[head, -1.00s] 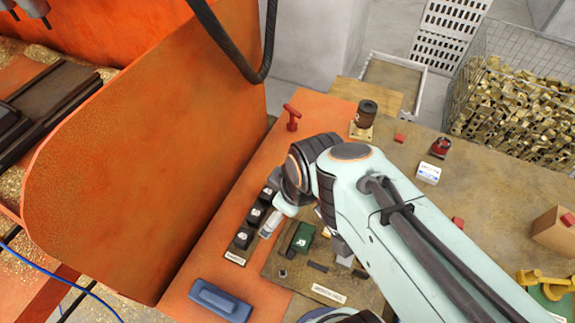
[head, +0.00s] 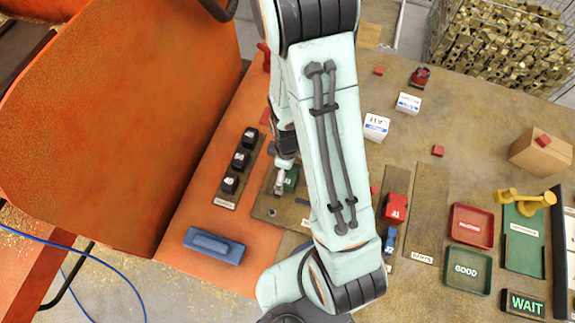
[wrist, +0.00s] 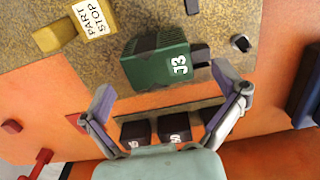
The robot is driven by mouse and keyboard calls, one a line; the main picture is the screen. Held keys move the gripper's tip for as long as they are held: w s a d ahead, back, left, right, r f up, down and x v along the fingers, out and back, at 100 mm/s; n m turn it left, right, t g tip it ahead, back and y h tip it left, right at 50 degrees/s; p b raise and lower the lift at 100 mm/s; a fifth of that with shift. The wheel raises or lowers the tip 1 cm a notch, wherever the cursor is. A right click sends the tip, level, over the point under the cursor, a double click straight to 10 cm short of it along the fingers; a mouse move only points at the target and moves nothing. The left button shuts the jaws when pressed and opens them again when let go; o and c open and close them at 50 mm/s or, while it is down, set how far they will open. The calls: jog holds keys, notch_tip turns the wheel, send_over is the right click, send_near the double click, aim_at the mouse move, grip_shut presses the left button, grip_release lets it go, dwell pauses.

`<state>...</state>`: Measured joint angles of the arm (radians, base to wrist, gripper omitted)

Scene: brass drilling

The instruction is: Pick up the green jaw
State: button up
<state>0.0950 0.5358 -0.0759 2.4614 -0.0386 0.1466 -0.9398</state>
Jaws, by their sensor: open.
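The green jaw (wrist: 150,68) is a dark green ribbed block with a white "J3" label. It lies on the brown work mat (wrist: 205,20), with a dark stub at its right end. My gripper (wrist: 165,82) is open and empty, its two fingers spread on the near side of the jaw, with the right fingertip close to the label end. In the head view the jaw (head: 291,178) is partly hidden by my arm, and my gripper (head: 280,180) is beside it.
A row of black jaws (head: 241,158) stands to the left. A yellow part stop (wrist: 95,18) is beyond the jaw. A blue handled thing (head: 215,245) lies on the orange surface. A red jaw (head: 396,208), red tray (head: 470,225) and green tray (head: 467,268) are right.

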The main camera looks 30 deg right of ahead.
jog(key=shift+f, duration=0.9)
jog(key=c, duration=1.3)
